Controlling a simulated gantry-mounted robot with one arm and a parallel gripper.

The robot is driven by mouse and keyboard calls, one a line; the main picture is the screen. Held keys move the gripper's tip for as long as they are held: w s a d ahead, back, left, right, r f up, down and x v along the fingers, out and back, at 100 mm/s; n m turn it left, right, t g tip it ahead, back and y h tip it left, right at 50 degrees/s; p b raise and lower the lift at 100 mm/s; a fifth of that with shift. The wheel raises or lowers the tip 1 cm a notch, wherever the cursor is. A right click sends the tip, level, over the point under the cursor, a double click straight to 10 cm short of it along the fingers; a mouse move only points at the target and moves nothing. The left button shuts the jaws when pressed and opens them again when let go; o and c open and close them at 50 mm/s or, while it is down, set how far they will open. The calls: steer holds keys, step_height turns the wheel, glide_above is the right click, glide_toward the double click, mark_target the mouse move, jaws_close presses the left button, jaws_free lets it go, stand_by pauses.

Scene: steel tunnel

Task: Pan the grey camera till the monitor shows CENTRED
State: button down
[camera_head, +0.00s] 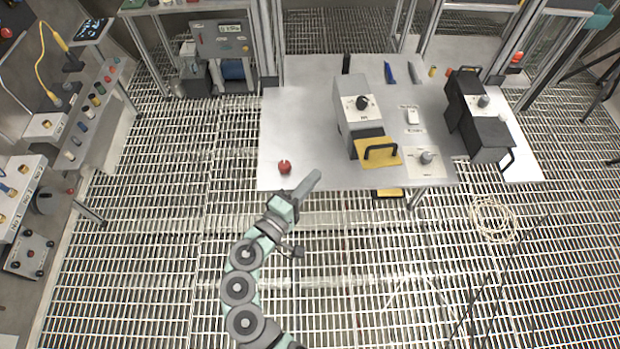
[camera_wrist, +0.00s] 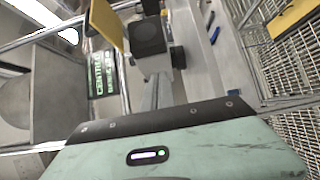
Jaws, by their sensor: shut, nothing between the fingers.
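In the wrist view, a small grey unit (camera_wrist: 155,63) with a square black face appears beyond my fingers; it looks like the grey camera, but I cannot be sure. Beside it, a dark screen (camera_wrist: 103,75) shows sideways green lettering that seems to begin "CENT"; the rest is too small to read surely. My gripper (camera_head: 313,179) is shut and empty, by the front edge of the steel table (camera_head: 310,110). Its fingers also show in the wrist view (camera_wrist: 158,92), pointing towards the grey unit. I cannot tell whether they touch it. I cannot clearly identify the grey camera in the head view.
A red knob (camera_head: 284,167) is on the table near my gripper. A coiled cable (camera_head: 493,217) lies on the open grating floor.

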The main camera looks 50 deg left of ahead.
steer(key=p, duration=0.1)
glide_toward(349, 152)
steer(key=w+a, duration=0.1)
steer(key=w+a+r, duration=0.1)
steer(key=a, duration=0.1)
steer(key=shift+w, duration=0.1)
steer(key=shift+w+d+p, duration=0.6)
steer(key=shift+w+p, duration=0.05)
steer(key=shift+w, duration=0.35)
steer(key=shift+w+d+f, duration=0.15)
steer(key=shift+w+d, duration=0.1)
steer(key=shift+w, duration=0.35)
steer(key=shift+w+f, duration=0.1)
